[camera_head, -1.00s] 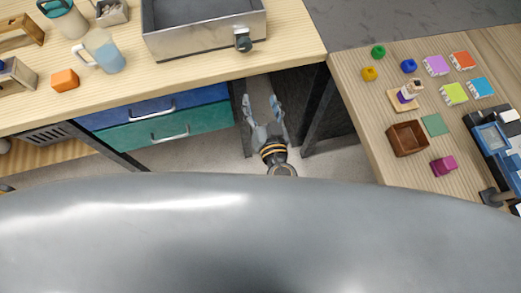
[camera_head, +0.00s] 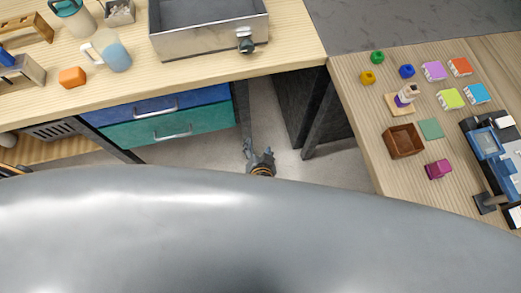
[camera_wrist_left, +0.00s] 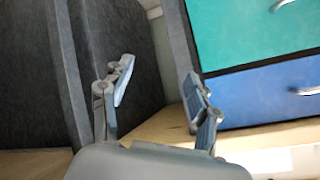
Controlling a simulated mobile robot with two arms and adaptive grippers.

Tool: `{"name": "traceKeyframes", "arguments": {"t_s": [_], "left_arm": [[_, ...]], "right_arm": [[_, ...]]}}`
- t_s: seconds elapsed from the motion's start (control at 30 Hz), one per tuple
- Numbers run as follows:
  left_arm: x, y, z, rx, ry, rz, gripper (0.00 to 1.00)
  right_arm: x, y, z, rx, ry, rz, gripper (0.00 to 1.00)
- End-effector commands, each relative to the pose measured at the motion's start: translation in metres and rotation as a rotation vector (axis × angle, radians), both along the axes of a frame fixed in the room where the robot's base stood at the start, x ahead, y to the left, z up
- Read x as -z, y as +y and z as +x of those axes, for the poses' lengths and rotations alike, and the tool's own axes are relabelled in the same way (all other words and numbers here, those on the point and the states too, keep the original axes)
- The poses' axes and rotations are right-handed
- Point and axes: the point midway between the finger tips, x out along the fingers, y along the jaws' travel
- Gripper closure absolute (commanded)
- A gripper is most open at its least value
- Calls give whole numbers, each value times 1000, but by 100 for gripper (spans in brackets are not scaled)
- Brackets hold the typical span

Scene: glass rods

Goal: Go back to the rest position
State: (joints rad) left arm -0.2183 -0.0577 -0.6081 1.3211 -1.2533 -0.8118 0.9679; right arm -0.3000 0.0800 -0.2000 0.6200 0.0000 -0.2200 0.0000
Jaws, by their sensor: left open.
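My left gripper (camera_head: 258,154) shows just above the edge of my grey body, low over the floor gap between the two tables. Its fingers are apart and nothing is between them. In the left wrist view my left gripper (camera_wrist_left: 160,82) is also open and empty, with its two fingers spread. My right gripper is not in any view. The task names no objects.
The left table (camera_head: 100,113) has blue (camera_head: 165,104) and green drawers (camera_head: 172,128) beneath it, left of the gripper. The right table (camera_head: 372,150) carries small blocks and a brown box (camera_head: 403,141). Dark panels (camera_head: 302,100) stand between the tables; bare floor (camera_head: 215,152) shows.

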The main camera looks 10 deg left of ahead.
Motion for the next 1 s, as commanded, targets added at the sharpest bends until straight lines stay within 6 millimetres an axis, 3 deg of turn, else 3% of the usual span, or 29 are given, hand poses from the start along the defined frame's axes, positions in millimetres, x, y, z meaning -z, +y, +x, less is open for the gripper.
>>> {"name": "traceKeyframes", "arguments": {"t_s": [0.2, 0.8, 0.87, 1.0], "left_arm": [[10, 3, -5, 6, 31, 2, 40], [12, 4, -7, 8, 38, 3, 40], [21, 7, -11, 11, 63, 5, 40], [71, 26, -44, 38, 213, 7, 40]], "right_arm": [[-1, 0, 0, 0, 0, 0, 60], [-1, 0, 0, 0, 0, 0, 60], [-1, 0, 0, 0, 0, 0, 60], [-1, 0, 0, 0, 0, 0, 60]]}}
